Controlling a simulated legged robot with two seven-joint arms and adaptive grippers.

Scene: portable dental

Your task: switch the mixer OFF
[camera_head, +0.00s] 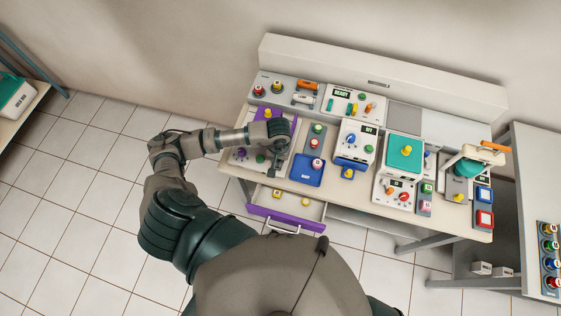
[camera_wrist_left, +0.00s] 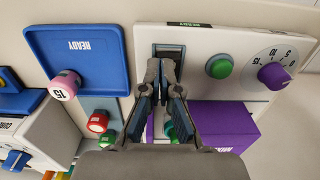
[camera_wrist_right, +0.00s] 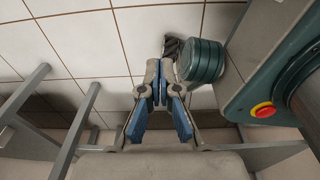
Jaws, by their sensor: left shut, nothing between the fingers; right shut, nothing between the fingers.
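A white unit with a purple dial (camera_wrist_left: 274,76), a green button (camera_wrist_left: 219,67) and a black rocker switch (camera_wrist_left: 169,51) lies under my left arm; no label reading mixer is legible on it. In the head view its panel (camera_head: 243,163) is partly covered by my left arm. My left gripper (camera_wrist_left: 160,66) is shut and empty, its tips at the near end of the switch; contact cannot be told. In the head view the left gripper (camera_head: 276,174) points down at the panel's right side. My right gripper (camera_wrist_right: 160,64) is shut and empty over the tiled floor.
A blue tray (camera_wrist_left: 75,60) marked READY lies beside the unit. A purple block (camera_wrist_left: 225,124) sits close to the left gripper. An open purple-fronted drawer (camera_head: 285,219) sticks out below the bench. More dental units, including one with a teal top (camera_head: 404,152), crowd the bench to the right.

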